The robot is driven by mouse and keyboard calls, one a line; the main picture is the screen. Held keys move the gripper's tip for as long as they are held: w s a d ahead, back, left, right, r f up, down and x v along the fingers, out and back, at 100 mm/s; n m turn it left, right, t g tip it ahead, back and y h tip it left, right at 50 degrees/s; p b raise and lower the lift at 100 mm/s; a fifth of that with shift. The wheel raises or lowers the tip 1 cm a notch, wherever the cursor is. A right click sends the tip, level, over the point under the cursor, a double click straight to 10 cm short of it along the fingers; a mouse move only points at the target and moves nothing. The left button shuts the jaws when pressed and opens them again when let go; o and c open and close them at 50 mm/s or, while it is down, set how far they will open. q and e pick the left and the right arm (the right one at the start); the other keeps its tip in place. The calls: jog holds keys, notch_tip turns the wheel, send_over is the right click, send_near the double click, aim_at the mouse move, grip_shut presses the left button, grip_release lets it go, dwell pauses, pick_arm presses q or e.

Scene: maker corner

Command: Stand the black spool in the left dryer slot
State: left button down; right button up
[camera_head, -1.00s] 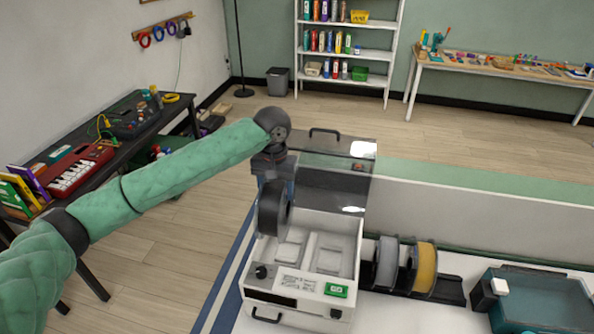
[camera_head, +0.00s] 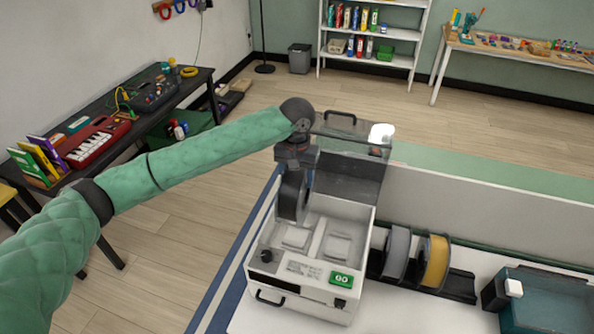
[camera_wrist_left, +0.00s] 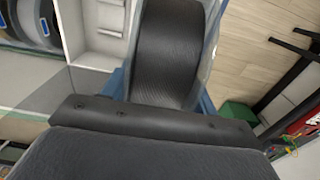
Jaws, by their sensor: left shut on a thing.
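The black spool (camera_head: 292,194) hangs upright from my left gripper (camera_head: 297,160), over the left rear part of the dryer. The spool also fills the middle of the left wrist view (camera_wrist_left: 172,50). My left gripper is shut on it; the fingertips are largely hidden. The white dryer (camera_head: 318,268) is open, with its clear lid (camera_head: 350,170) raised at the back. The left slot (camera_head: 297,237) and the right slot (camera_head: 338,246) both look empty. I cannot tell whether the spool's lower edge is inside the dryer or just above it. My right gripper is not in view.
A grey spool (camera_head: 396,252) and a yellow spool (camera_head: 435,262) stand in a dark rack (camera_head: 460,284) right of the dryer. A teal bin (camera_head: 550,300) is at the far right. A low pale partition (camera_head: 480,215) runs behind the table.

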pick_arm(q)
jog(key=shift+s+a+f, duration=0.1)
jog(key=shift+a+f, duration=0.05)
jog(key=shift+f, duration=0.35)
jog(key=shift+f+b, duration=0.8)
jog(key=shift+b, duration=0.05)
jog(key=shift+f+b, duration=0.55)
jog(key=shift+f, duration=2.7)
jog(key=shift+f, duration=0.45)
